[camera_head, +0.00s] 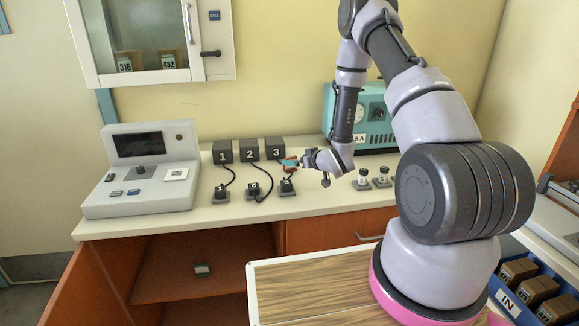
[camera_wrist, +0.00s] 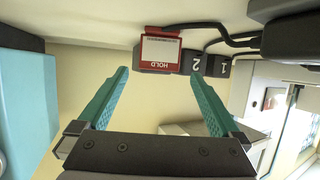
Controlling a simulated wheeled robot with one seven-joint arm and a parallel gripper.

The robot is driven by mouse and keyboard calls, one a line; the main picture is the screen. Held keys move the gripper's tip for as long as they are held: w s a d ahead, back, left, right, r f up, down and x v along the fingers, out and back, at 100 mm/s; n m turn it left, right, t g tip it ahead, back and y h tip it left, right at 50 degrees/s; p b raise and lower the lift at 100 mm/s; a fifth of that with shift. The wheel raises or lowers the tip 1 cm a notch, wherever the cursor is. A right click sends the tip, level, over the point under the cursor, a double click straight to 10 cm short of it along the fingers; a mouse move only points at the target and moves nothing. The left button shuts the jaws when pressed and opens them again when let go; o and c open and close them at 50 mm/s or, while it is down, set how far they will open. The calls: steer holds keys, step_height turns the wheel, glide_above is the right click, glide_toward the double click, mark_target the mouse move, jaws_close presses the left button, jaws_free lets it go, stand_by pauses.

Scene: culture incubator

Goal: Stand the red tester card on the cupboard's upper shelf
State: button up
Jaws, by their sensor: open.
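The red tester card (camera_wrist: 160,50), with a white panel marked HOLD, stands against the third dark box in the wrist view, which is upside down. Only a sliver of red shows beside box 3 in the head view. My gripper (camera_wrist: 160,76) is open, its two teal fingers apart with the card between and beyond their tips; nothing is held. In the head view my gripper (camera_head: 291,164) is close to box 3. Under the bench an orange cupboard (camera_head: 205,262) stands open. A white glass-fronted cabinet (camera_head: 218,60) hangs on the wall above.
Dark boxes 1 (camera_head: 222,151), 2 (camera_head: 248,149) and 3 (camera_head: 275,147) have cables to small black stands on the bench. A grey console (camera_head: 140,170) is at left, a teal machine (camera_head: 373,115) at right. A blue IN crate (camera_head: 507,299) is lower right.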

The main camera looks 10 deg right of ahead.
mark_target(291, 158)
steer(key=x, duration=0.5)
steer(key=shift+w+a+f, duration=0.1)
steer(key=shift+w+f, duration=0.1)
steer(key=shift+w, duration=0.15)
steer(key=shift+c, duration=0.3)
steer(key=c, duration=1.3)
steer(key=shift+c, duration=0.2)
steer(key=shift+r, duration=0.15)
